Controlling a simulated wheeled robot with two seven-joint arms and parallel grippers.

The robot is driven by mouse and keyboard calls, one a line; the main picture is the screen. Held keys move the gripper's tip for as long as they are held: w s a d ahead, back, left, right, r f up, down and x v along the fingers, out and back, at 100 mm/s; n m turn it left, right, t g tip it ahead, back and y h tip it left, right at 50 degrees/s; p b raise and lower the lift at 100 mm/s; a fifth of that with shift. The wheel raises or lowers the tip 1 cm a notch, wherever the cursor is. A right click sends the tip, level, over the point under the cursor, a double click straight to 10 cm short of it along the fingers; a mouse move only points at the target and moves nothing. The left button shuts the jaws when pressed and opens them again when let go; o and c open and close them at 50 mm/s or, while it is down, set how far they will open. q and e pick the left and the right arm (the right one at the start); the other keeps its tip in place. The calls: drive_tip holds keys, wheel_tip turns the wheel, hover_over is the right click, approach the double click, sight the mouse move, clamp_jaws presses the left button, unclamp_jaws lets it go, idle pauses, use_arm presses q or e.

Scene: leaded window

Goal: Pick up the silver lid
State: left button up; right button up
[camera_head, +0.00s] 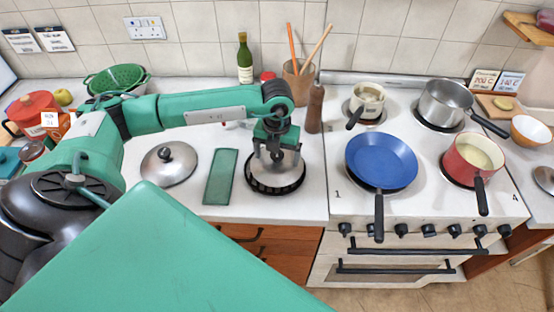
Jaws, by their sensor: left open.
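A round silver lid (169,164) with a dark knob lies on the left counter, left of a green rectangular board. My left arm reaches in from the left, passing behind the lid. My left gripper (276,162) is open and points down over a round dark-rimmed item (275,187) on the counter, right of the board. The gripper hides part of that item, and I cannot tell whether they touch. Another silver lid (545,178) shows partly at the right edge. My right gripper is not in view.
The green board (221,177) lies between the lid and the gripper. A wooden pepper mill (315,108) and a utensil pot (298,80) stand behind the gripper. The stove on the right holds a blue frying pan (381,160), a red pan (474,155) and other pots.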

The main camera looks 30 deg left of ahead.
use_arm(q)
drive_tip(key=shift+s, duration=0.15)
drive_tip(key=c, duration=1.8)
